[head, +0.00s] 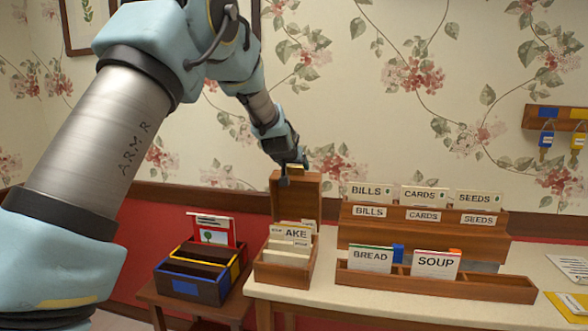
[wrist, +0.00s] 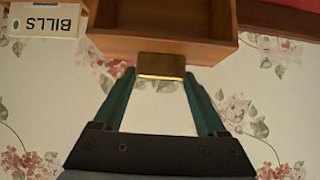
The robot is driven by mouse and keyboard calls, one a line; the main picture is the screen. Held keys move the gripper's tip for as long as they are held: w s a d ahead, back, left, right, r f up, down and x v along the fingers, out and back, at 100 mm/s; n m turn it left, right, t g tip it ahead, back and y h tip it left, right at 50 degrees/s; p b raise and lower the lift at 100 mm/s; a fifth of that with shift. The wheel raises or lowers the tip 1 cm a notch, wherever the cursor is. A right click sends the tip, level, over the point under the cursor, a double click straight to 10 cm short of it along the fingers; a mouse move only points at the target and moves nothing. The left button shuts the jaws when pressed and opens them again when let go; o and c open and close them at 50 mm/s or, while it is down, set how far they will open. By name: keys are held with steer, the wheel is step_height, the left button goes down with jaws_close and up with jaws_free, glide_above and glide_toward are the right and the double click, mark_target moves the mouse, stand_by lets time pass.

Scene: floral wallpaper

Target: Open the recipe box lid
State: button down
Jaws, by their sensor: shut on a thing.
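The wooden recipe box (head: 268,274) stands on the cream table, holding several white cards (head: 289,240), one reading "AKE" in the visible part. Its lid (head: 297,203) stands raised and about upright behind the cards. In the wrist view the lid (wrist: 165,20) fills the top middle, with a brass tab (wrist: 161,65) on its edge. My gripper (head: 293,168) is at the lid's top edge; in the wrist view its teal fingers (wrist: 160,73) are closed on both sides of the brass tab. The box's hinge is hidden.
A wooden rack (head: 425,230) labelled BILLS, CARDS and SEEDS stands right of the lid. A low tray (head: 440,286) with BREAD and SOUP cards is in front of it. A dark divided box (head: 195,287) sits on a lower stand at left. Wallpapered wall is close behind.

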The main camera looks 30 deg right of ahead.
steer(key=shift+w+d+r, duration=0.25)
steer(key=shift+w+r, duration=0.05)
steer(key=shift+r, duration=0.25)
steer(key=shift+c, duration=1.6)
jaws_free()
steer(key=o, duration=0.3)
steer(key=shift+f, duration=0.2)
steer(key=shift+s, duration=0.1)
steer(key=shift+a+f, duration=0.1)
steer(key=shift+s+a+r+b, duration=0.25)
steer(key=shift+s+a+b, duration=0.05)
steer(key=shift+s, duration=0.05)
steer(key=b+v, duration=0.2)
steer(key=v, duration=0.7)
steer(key=shift+s+a+r, duration=0.2)
steer(key=shift+s, duration=0.1)
